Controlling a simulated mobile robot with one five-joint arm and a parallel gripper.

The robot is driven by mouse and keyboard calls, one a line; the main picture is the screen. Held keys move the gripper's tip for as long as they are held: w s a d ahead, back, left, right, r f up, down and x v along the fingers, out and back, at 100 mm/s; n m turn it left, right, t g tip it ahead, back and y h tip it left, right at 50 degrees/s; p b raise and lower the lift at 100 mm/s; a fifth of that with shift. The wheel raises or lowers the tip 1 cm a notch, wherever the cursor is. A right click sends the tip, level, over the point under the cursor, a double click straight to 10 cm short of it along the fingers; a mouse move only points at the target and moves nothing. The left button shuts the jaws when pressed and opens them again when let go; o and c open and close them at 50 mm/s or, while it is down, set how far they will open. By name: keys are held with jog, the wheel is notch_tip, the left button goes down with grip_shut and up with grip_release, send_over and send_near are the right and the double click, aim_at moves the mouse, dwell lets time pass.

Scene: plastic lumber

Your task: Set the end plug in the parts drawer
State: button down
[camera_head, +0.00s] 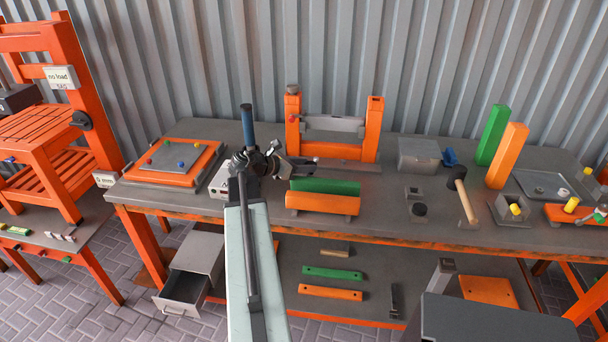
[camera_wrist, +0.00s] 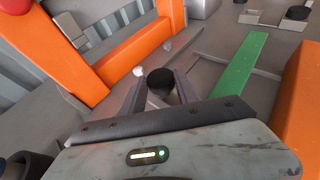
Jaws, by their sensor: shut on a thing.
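My gripper (camera_wrist: 158,90) is shut on a dark round end plug (camera_wrist: 160,79), which sits between the two fingertips in the wrist view. In the head view my gripper (camera_head: 300,164) is above the workbench, in front of the orange frame and behind the green beam. The plug is too small and dark to make out there. The parts drawer (camera_head: 183,292) is a grey drawer pulled out of a grey cabinet (camera_head: 199,251) on the floor, at the lower left below the bench. Its inside shows partly, with a small pale thing on its front. My gripper is well above and right of it.
The workbench (camera_head: 375,210) holds an orange frame (camera_head: 373,130), a green beam (camera_head: 325,187), an orange beam (camera_head: 322,203) and a mallet (camera_head: 463,195). An orange tray (camera_head: 165,182) lies at its left end. The bench's front edge lies between my gripper and the drawer.

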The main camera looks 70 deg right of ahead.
jog(key=shift+f, duration=0.1)
jog(key=shift+f+b, duration=0.35)
jog(key=shift+f, duration=0.2)
jog(key=shift+a, duration=0.1)
jog(key=c, duration=1.2)
grip_release()
jog(key=shift+o, duration=0.2)
jog(key=shift+s+a+r, duration=0.1)
jog(key=shift+r, duration=0.15)
jog(key=shift+r+p, duration=0.55)
jog(key=shift+p, duration=0.35)
jog(key=p+v, duration=0.4)
jog(key=v, duration=0.7)
jog(key=shift+w+a, duration=0.2)
jog(key=shift+w, duration=0.3)
